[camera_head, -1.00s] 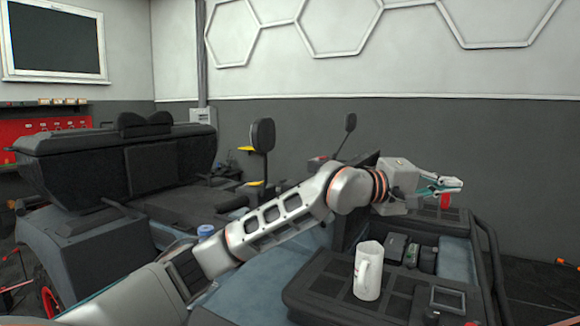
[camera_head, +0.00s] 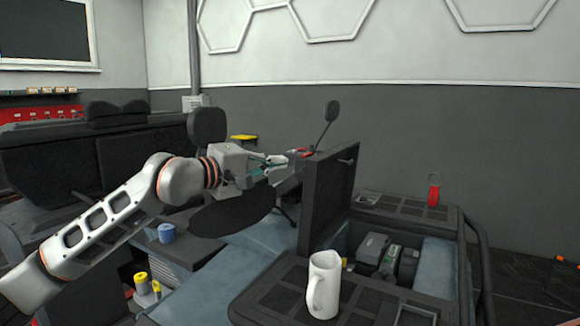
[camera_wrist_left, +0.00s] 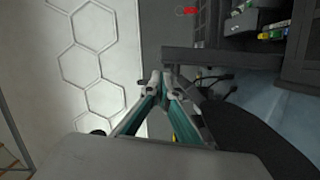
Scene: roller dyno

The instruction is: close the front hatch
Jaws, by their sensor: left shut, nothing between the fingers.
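The front hatch (camera_head: 328,200) is a dark panel standing upright, open, at the left edge of an open compartment (camera_head: 436,262) in the vehicle's front deck. It shows nearly edge-on as a dark bar in the left wrist view (camera_wrist_left: 220,60). My left gripper (camera_head: 284,166) is on the hatch's left side, away from the compartment, near its upper part. Its fingers are shut and empty; the left wrist view shows the tips together (camera_wrist_left: 165,86), apparently apart from the hatch. My right gripper is not in view.
Black boxy items (camera_head: 385,255) lie inside. A red tagged item (camera_head: 434,190) is on the deck behind. A mirror (camera_head: 331,112) rises behind the hatch.

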